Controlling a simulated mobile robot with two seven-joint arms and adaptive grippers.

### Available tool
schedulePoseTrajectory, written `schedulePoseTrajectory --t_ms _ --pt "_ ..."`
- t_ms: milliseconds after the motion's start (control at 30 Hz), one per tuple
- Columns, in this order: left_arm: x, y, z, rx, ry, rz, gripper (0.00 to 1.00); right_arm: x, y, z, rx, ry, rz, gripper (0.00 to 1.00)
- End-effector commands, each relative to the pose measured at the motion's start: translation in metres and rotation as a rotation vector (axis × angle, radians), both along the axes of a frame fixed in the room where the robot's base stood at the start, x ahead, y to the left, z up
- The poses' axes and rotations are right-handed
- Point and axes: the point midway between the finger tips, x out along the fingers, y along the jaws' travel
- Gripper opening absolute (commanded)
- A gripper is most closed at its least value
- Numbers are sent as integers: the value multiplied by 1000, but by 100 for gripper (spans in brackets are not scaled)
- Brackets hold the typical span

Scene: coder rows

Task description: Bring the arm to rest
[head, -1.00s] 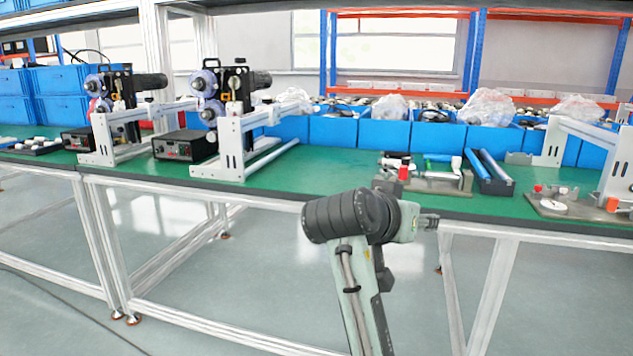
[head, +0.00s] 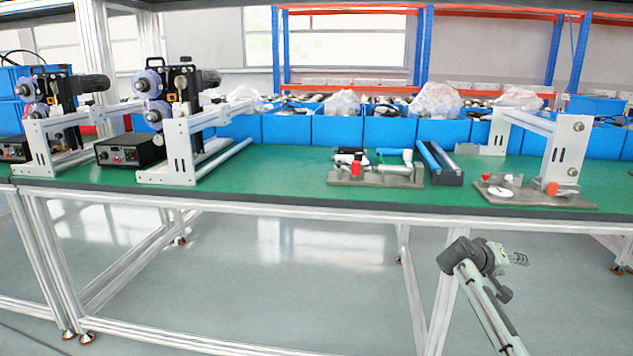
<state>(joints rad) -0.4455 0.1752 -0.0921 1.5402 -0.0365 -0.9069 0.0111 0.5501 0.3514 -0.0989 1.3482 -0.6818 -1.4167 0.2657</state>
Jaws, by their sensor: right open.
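My right arm comes in from the lower right of the head view. Its gripper (head: 517,259) is small in the picture, points to the right, and is open with nothing seen in it. It is in front of the workbench (head: 270,200), below the level of its green top and apart from it. My left gripper is not in view.
On the bench stand two coder machines (head: 155,110), a black control box (head: 130,150), a fixture with a red part (head: 375,170), a black tray with blue bars (head: 440,162) and a white-framed stand (head: 565,150). Blue bins (head: 340,130) line the back. Floor in front is clear.

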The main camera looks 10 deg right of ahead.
Motion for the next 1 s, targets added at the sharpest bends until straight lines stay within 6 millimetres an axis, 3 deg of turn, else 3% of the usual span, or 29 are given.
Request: schedulePoseTrajectory --t_ms 200,400,567,767,867,1000 --pt "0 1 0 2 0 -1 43 70 62 -26 194 -67 363 44" --pt "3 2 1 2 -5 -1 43 119 132 -18 345 -220 657 44" --pt "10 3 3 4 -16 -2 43 87 147 -85 392 -142 657 44" --pt "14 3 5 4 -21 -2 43 30 167 -172 456 -29 646 44" --pt "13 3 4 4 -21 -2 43 -14 180 -224 498 42 636 44" --pt "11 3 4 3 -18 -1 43 -91 200 -297 565 154 615 44"
